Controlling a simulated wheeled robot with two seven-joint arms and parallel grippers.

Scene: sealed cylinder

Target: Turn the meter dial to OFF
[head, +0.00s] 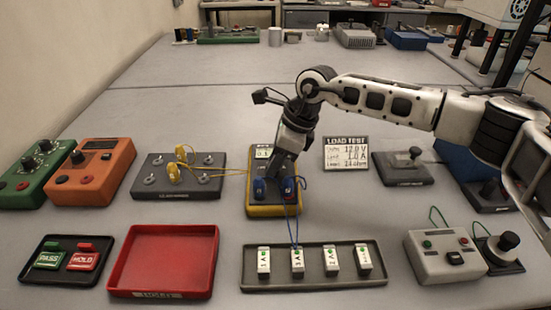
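The yellow and dark grey meter (256,207) lies on the table in the middle of the head view. Its small lit display (263,153) shows a reading that seems to be 0.1. Two blue plugs (259,189) sit at its lower end, with leads attached. My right gripper (281,170) points down over the middle of the meter, right where the dial would be. The gripper hides the dial, so I cannot see its setting. I cannot tell whether the fingers touch it or how far apart they are. My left gripper is not in view.
A black terminal board (179,190) with yellow clips stands left of the meter. A LOAD TEST card (346,154) stands to its right. In front are a red tray (164,250) and a dark tray (315,284) with several labelled blocks. Leads cross the table around the meter.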

